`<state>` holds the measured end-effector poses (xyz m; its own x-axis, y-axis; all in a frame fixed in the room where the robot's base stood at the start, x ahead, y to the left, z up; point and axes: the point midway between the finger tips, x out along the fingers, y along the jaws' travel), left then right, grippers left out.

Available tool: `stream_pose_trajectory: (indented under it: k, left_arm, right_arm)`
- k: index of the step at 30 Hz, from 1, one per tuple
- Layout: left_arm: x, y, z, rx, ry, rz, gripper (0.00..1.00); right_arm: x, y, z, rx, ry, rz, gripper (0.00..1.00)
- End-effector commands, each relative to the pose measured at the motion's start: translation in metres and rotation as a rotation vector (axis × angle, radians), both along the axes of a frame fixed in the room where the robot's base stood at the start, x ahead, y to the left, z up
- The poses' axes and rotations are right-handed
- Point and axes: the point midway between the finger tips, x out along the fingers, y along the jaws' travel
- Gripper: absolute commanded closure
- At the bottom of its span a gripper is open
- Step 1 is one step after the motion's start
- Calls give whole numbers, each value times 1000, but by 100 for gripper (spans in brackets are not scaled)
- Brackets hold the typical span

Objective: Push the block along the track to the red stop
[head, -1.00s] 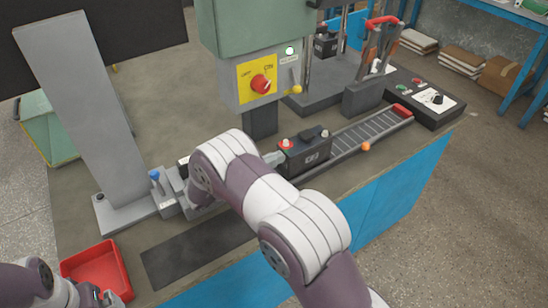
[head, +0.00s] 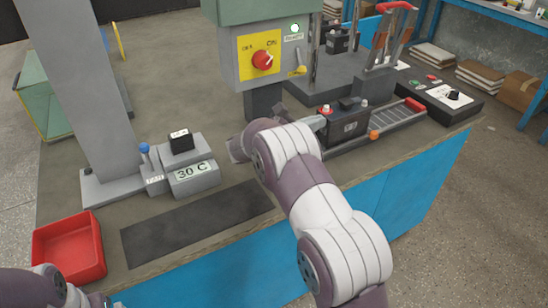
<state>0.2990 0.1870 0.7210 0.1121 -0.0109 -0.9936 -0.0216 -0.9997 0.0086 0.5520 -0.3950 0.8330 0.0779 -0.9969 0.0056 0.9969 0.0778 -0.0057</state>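The block is a dark battery-like box (head: 347,127) with a red cap and a grey cap on top. It sits upright on the grey ribbed track (head: 394,119). The red stop (head: 414,104) is at the track's far right end, with bare track between it and the block. My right gripper (head: 316,122) is at the block's left side, apparently touching it. Most of it is hidden behind my arm, so its opening cannot be seen. My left gripper (head: 98,300) barely shows at the bottom left edge, far from the block.
An orange knob (head: 374,135) sits on the track's front side, near the block's right end. A machine with a red switch (head: 263,61) stands behind. A red tray (head: 70,250), a dark mat (head: 198,223) and a grey unit marked 30 C (head: 193,175) lie left.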

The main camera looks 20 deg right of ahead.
Motion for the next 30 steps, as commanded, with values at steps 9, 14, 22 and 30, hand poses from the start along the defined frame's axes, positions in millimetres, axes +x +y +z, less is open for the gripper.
stream_pose_trajectory:
  k: [9,14,22,30]
  left_arm:
    - [0,-1,-78,0,-1,0,1]
    - [-1,-1,-96,0,-1,0,1]
    - [-1,-1,-96,0,-1,0,1]
    - [-1,-1,-95,0,-1,0,1]
  right_arm:
    - [5,-98,-10,0,-4,-6,100]
    - [9,-146,-7,-1,-2,-6,100]
    - [15,-214,2,0,0,-5,100]
    - [17,-232,2,-1,0,-1,100]
